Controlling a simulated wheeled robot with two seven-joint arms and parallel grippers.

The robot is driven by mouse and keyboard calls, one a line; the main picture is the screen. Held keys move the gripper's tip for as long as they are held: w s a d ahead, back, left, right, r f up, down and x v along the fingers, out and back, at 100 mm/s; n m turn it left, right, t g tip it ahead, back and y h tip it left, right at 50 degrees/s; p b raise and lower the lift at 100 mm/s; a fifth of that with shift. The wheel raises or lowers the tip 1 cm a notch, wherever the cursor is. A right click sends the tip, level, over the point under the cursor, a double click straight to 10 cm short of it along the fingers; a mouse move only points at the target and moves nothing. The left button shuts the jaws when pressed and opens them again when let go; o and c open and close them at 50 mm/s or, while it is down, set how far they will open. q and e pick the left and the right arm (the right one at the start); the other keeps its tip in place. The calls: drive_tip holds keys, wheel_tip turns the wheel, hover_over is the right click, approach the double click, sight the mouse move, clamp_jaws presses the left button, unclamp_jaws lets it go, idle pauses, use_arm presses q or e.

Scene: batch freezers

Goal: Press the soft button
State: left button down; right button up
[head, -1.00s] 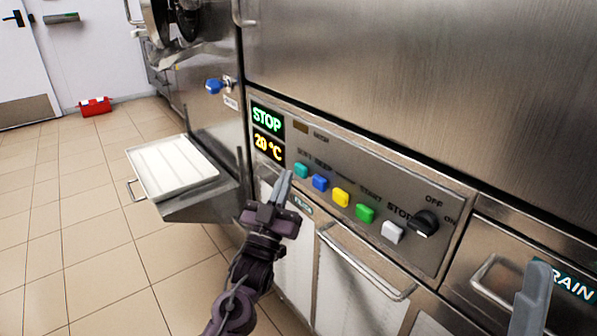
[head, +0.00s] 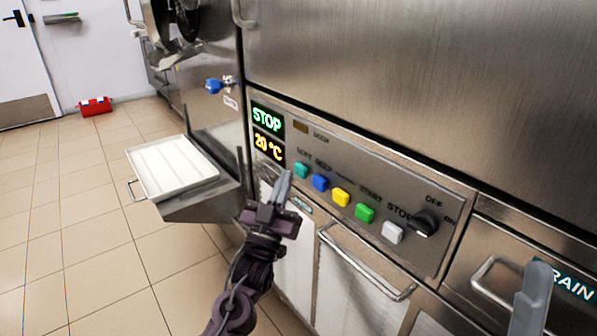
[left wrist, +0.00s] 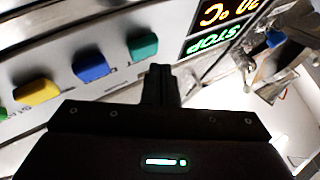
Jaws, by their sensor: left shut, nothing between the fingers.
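The soft button is the teal one (head: 301,171) at the left end of a row of coloured buttons on the steel control panel (head: 318,145). In the left wrist view the teal button (left wrist: 143,46) is upside down, just beyond my fingertips. My left gripper (head: 285,176) is shut and empty. Its tips are close to the teal button, a little left of it and below it in the head view. I cannot tell whether they touch it. The display (head: 267,133) reads STOP and 20 °C. A grey finger-like part of my right side (head: 533,290) shows at the lower right.
Blue (head: 320,182), yellow (head: 341,197), green (head: 364,213) and white (head: 392,232) buttons follow, then a black knob (head: 426,223). A door handle (head: 365,262) juts out below the panel. A white tray (head: 133,160) stands at the left.

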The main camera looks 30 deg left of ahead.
use_arm(q)
drive_tip(key=shift+w+d, duration=0.1)
drive_tip(key=shift+w, duration=0.05)
drive_tip(key=shift+w+d, duration=0.1)
drive_tip(key=shift+w, duration=0.15)
drive_tip(key=shift+w+d, duration=0.2)
drive_tip(key=shift+w, duration=0.3)
idle(0.8)
drive_tip(key=shift+s, duration=0.1)
drive_tip(key=shift+s+a+p, duration=0.35)
drive_tip(key=shift+s+p, duration=0.25)
drive_tip(key=shift+s, duration=0.2)
drive_tip(key=s, duration=0.1)
drive_tip(key=s+a+p, duration=0.1)
drive_tip(key=s, duration=0.1)
drive_tip(key=s+a, duration=0.1)
drive_tip(key=shift+s+p, duration=0.3)
drive_tip(key=shift+p, duration=0.1)
